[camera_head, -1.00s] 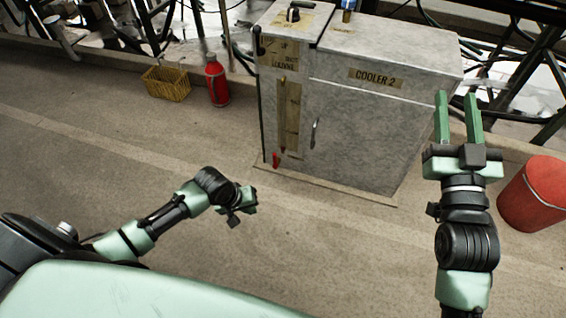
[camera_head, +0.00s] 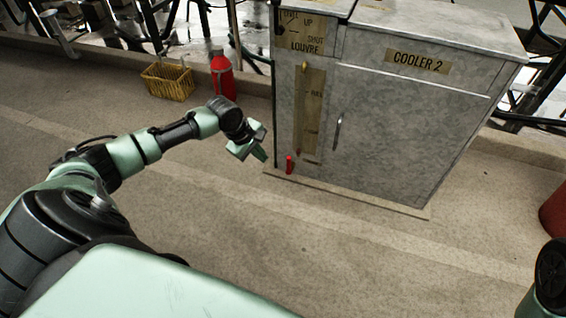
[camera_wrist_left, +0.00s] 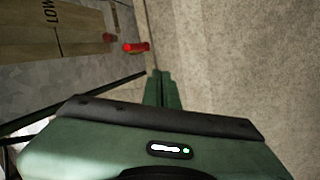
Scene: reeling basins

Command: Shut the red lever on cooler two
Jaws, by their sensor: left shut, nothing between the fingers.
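Cooler two (camera_head: 400,135) is a grey cabinet with a "COOLER 2" label, a door handle and a brass gauge strip. The red lever (camera_head: 289,165) stands at the low left of its front, near the base. It also shows in the left wrist view (camera_wrist_left: 136,47), just ahead of the fingertips and to their left. My left gripper (camera_head: 262,155) is shut and empty, a little left of the lever and apart from it. Its closed green fingers show in the wrist view (camera_wrist_left: 162,88). My right gripper is out of view; only part of my right arm shows at the lower right edge.
A red flask (camera_head: 222,77) and a yellow basket (camera_head: 168,82) stand to the left behind my left arm. A red bucket (camera_head: 554,212) is at the right edge. The floor before the cooler is clear. A low plinth edge runs under the cooler.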

